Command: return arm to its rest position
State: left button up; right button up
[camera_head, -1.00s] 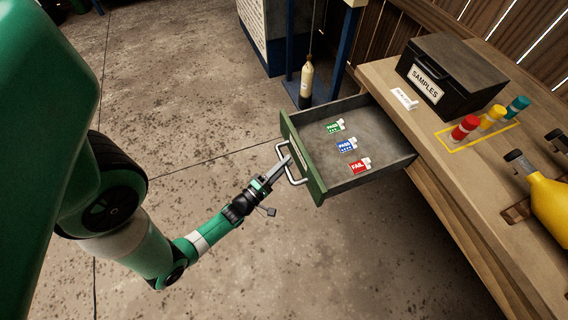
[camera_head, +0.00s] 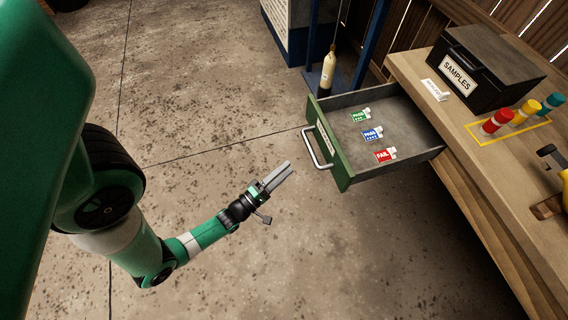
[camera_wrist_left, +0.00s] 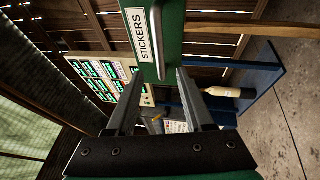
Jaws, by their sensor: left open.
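My left arm (camera_head: 200,240) is green and comes in from the left in the head view. Its gripper (camera_head: 278,175) is open and empty over the floor, apart from the drawer handle (camera_head: 316,150). The green-fronted drawer (camera_head: 342,170) hangs open from the workbench. Inside it lie a green PASS sticker (camera_head: 361,115), a blue PASS sticker (camera_head: 372,133) and a red FAIL sticker (camera_head: 384,155). In the left wrist view the two fingers (camera_wrist_left: 157,100) stand apart, with the green drawer front and its STICKERS label (camera_wrist_left: 143,35) ahead. My right gripper is not in view.
The workbench (camera_head: 480,165) at right holds a black SAMPLES box (camera_head: 485,65), red, yellow and teal capped bottles (camera_head: 497,121) and a white card (camera_head: 435,90). A bottle (camera_head: 328,70) stands by a blue frame behind the drawer. The concrete floor around the arm is clear.

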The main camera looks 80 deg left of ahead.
pick_arm(q)
jog(key=shift+s+d, duration=0.2)
jog(key=shift+s, duration=0.1)
jog(key=shift+w+a, duration=0.1)
jog(key=shift+w, duration=0.05)
